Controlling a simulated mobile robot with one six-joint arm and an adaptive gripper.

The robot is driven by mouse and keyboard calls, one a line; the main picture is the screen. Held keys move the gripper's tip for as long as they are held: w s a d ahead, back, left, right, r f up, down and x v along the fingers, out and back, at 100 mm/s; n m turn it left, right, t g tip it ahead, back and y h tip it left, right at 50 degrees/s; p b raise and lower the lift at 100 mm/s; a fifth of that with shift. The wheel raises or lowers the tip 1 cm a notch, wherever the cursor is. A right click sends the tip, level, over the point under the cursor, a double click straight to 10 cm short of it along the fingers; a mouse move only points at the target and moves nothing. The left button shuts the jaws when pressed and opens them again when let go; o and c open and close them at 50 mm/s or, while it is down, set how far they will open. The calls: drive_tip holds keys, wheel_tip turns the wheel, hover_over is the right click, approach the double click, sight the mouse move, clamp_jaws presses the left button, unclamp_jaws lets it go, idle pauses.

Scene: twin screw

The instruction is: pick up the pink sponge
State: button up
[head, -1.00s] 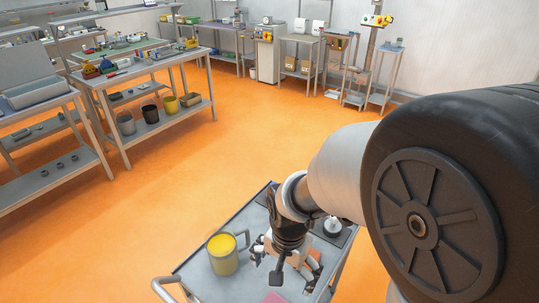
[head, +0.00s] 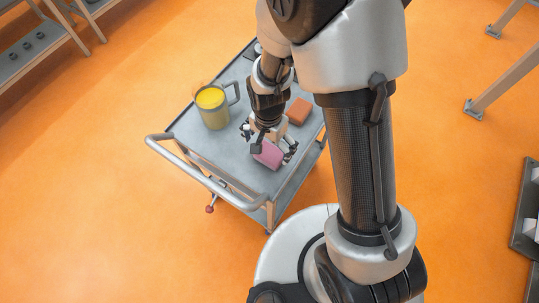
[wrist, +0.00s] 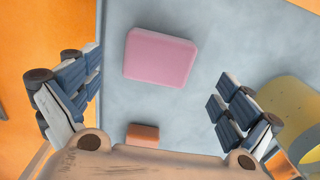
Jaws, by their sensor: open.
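The pink sponge (head: 268,157) lies flat on the grey cart top (head: 212,150), partly hidden behind my gripper in the head view. My gripper (head: 272,146) points down over the cart close to the sponge, its fingers spread. In the wrist view the pink sponge (wrist: 160,56) shows whole, ahead of the palm and between the lines of the two fingers. My gripper (wrist: 160,85) is open there, with bare cart top between each finger and the sponge. Nothing is held. The height of the fingertips above the cart is hard to tell.
An orange-brown block (head: 299,111) lies on the cart behind the sponge. A mug with yellow contents (head: 213,107) stands to the left; the wrist view shows it (wrist: 293,108) beside the right finger. A handle rail (head: 207,180) runs along the cart's near-left side.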

sight(270, 153)
wheel_tip(270, 153, down, 5)
drive_tip(key=shift+d+f+b, duration=0.15)
drive_tip(key=shift+f+b, duration=0.05)
drive_tip(key=shift+b, duration=1.05)
drive_tip(key=shift+r, duration=0.1)
drive_tip(key=shift+c, duration=0.5)
drive_tip(key=c, duration=0.9)
drive_tip(key=shift+r, duration=0.15)
drive_tip(key=shift+c, duration=0.2)
wheel_tip(270, 153, up, 20)
drive_tip(key=p, duration=0.7)
drive_tip(key=w+d+f+n, duration=0.1)
drive_tip(key=w+d+n, duration=0.5)
drive_tip(key=d, duration=0.4)
drive_tip(key=shift+d+f+n, duration=0.3)
drive_tip(key=shift+d+n, duration=0.05)
drive_tip(key=shift+n, duration=0.45)
